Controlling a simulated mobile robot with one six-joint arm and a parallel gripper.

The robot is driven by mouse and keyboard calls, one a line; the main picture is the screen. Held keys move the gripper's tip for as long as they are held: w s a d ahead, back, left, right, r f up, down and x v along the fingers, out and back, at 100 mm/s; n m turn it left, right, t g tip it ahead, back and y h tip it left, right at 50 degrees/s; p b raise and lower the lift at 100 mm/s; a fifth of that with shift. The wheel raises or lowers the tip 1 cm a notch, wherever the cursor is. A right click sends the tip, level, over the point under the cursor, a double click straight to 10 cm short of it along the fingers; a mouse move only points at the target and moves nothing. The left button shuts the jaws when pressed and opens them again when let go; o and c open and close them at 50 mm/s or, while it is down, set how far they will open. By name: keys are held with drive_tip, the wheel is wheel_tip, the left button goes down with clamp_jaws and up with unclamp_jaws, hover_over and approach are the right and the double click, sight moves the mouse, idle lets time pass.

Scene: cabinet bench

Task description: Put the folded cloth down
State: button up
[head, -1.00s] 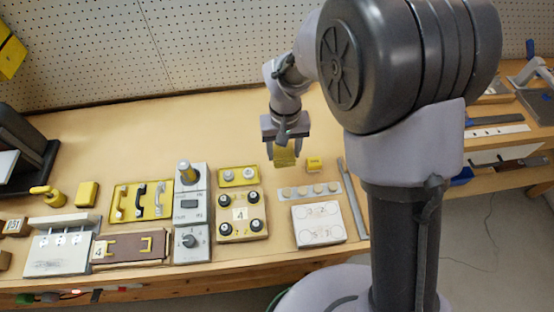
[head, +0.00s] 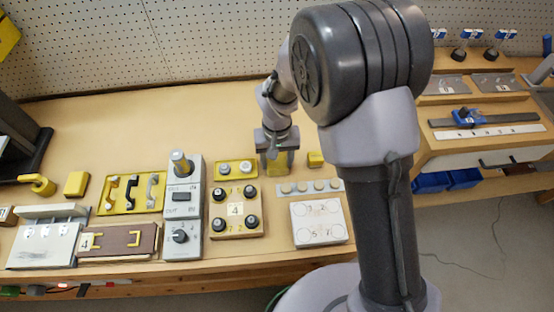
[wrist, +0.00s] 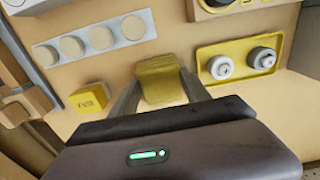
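The folded cloth (head: 278,161) is a small yellow piece, seen between the fingers of my gripper (head: 277,157) at the bench's middle. In the wrist view the cloth (wrist: 161,82) sits between the two fingertips of my gripper (wrist: 160,84), with a finger against each side. My gripper looks shut on it. The cloth is low, close to the bench top (head: 120,118); I cannot tell whether it touches the wood.
Close by are a yellow block (head: 315,159), a strip of round discs (head: 312,187), a yellow tray with two knobs (head: 236,169) and a numbered button board (head: 236,211). The bench behind my gripper is clear up to the pegboard (head: 180,45).

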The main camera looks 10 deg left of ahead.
sight(277, 162)
drive_tip(key=o, duration=0.3)
drive_tip(key=shift+o, duration=0.2)
drive_tip(key=s+d+r+m+t+y+p, duration=0.1)
drive_tip(key=d+r+p, duration=0.15)
drive_tip(key=r, duration=0.85)
drive_tip(key=s+d+r+m+p, duration=0.15)
drive_tip(key=d+r, duration=0.25)
drive_tip(key=r, duration=0.8)
drive_tip(key=s+d+r+m+t, duration=0.2)
drive_tip(key=s+d+r, duration=0.2)
drive_tip(key=s, duration=0.3)
drive_tip(key=s+d+r+m+t+y, duration=0.1)
drive_tip(key=s+d+r+m+t, duration=0.1)
drive_tip(key=s+d+r, duration=0.2)
drive_tip(key=s+d, duration=0.2)
drive_tip(key=s, duration=0.2)
drive_tip(key=shift+d+r+m+t+p, duration=0.25)
drive_tip(key=shift+r+m+t+p, duration=0.05)
drive_tip(key=shift+m+t, duration=0.1)
